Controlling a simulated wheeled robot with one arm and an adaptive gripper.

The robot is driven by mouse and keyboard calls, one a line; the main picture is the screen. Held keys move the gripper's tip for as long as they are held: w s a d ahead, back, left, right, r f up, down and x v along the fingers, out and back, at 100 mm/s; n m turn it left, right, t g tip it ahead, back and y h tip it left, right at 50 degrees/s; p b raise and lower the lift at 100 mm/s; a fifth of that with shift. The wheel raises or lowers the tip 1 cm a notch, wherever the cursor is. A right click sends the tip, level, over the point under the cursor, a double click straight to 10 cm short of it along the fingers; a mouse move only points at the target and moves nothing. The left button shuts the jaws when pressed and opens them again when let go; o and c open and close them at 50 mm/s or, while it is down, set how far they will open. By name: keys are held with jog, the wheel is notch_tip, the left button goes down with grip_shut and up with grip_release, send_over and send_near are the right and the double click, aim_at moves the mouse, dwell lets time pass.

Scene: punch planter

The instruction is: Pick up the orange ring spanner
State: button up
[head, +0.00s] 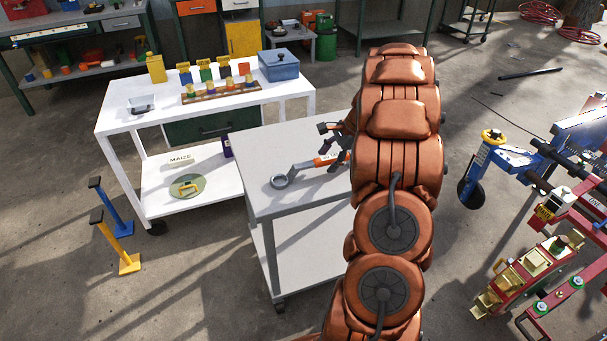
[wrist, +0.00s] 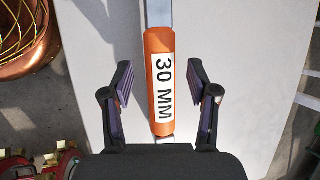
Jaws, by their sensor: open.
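The orange ring spanner (head: 328,159) lies on the grey table, its grey ring end (head: 280,182) toward the left in the head view. In the wrist view its orange grip (wrist: 160,85) carries a white label reading "30 MM". My gripper (wrist: 160,82) is open, with one purple-padded finger on each side of the orange grip and a gap on both sides. In the head view my gripper (head: 338,140) is at the spanner's grip, partly hidden behind my arm. The spanner's far end is hidden by my arm there. The ring is outside the wrist view.
The grey table (head: 275,150) is otherwise bare where it shows. A white cart (head: 125,118) stands behind it at the left, with a blue box (head: 279,66) and several small blocks on top. Blue and red machinery (head: 545,165) stands at the right.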

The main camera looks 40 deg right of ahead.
jog(key=shift+x, duration=0.75)
grip_shut()
